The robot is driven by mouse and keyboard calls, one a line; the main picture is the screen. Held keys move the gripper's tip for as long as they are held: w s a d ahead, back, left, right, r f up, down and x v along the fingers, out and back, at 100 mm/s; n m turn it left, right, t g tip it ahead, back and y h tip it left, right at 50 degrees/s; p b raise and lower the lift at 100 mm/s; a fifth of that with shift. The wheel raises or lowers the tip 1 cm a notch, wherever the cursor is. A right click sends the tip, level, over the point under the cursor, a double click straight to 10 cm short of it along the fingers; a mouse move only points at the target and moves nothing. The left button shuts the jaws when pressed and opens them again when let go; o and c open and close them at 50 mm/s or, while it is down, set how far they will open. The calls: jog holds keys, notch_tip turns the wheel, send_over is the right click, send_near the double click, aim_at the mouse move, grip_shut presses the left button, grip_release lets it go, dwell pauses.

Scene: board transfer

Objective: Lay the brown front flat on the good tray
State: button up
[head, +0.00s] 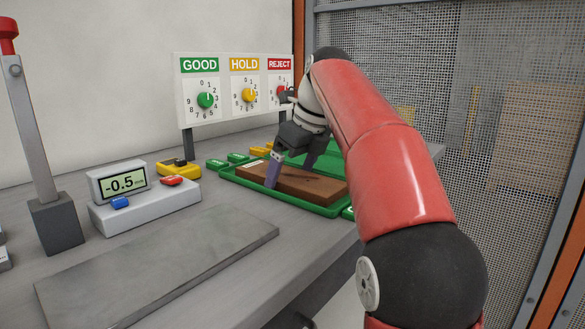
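The brown front (313,186) is a flat brown board. It lies level in a green tray (312,208), inside its raised rim, in the head view. My gripper (291,177) points down over the board with its two fingers apart. The nearer finger stands at the board's near long side. The other finger comes down near its far side, where the contact is hard to see. I cannot tell whether the fingers press on the board. My arm hides the right part of the tray area.
A panel (236,88) with GOOD, HOLD and REJECT dials stands behind. A gauge (122,184) reading -0.5, a grey post (56,222) and a bare grey plate (160,270) are nearer.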

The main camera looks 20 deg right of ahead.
jog(key=p+v, duration=0.1)
jog(key=v, duration=0.4)
jog(key=shift+r+p, duration=0.15)
jog(key=shift+p, duration=0.25)
jog(key=shift+v, duration=1.25)
jog(key=shift+s, duration=0.1)
